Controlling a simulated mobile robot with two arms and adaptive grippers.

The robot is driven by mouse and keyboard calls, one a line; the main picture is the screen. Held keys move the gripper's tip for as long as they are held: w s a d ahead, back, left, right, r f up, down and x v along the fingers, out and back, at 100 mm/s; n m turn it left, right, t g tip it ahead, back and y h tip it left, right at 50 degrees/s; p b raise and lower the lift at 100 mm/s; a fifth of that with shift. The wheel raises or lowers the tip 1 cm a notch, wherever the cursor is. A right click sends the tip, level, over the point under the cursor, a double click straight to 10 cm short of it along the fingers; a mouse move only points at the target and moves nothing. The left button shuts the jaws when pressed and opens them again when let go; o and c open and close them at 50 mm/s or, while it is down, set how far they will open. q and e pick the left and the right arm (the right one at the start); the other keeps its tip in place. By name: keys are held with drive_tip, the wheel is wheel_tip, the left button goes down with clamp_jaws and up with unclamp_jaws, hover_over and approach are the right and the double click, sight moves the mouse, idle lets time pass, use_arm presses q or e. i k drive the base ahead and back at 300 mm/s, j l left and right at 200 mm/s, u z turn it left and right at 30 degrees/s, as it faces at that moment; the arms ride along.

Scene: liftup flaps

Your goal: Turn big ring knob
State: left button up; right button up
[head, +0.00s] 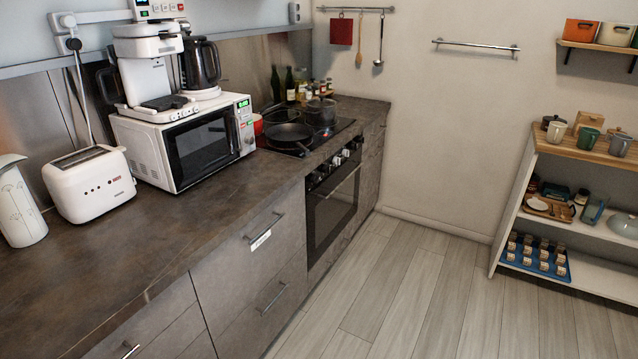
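The oven (334,205) is built into the counter front, below a black cooktop (330,133). A row of small knobs (338,161) runs along the oven's top panel. They are too small to tell which one belongs to the big ring or how each is turned. A dark frying pan (289,134) and a dark pot (321,112) stand on the cooktop and hide parts of its rings. The oven door is closed. Neither of my grippers is in view.
A white microwave (186,140) with a coffee maker on it, a toaster (89,184) and a white kettle (18,203) stand on the counter (150,250). Drawer handles (264,227) project from the front. A shelf unit (510,215) stands right. The floor (400,290) between is clear.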

sight(314, 178)
drive_tip(key=i+l+u, duration=0.15)
drive_tip(key=u, duration=0.5)
drive_tip(key=i+l+u, duration=0.15)
drive_tip(key=l, duration=0.2)
drive_tip(key=i+l+u, duration=0.15)
drive_tip(key=l, duration=0.25)
drive_tip(key=i+l+u, duration=0.15)
drive_tip(key=l, duration=0.25)
drive_tip(key=i+l+u, duration=0.15)
drive_tip(key=l, duration=0.3)
drive_tip(key=i+l+u, duration=0.15)
drive_tip(key=l, duration=0.25)
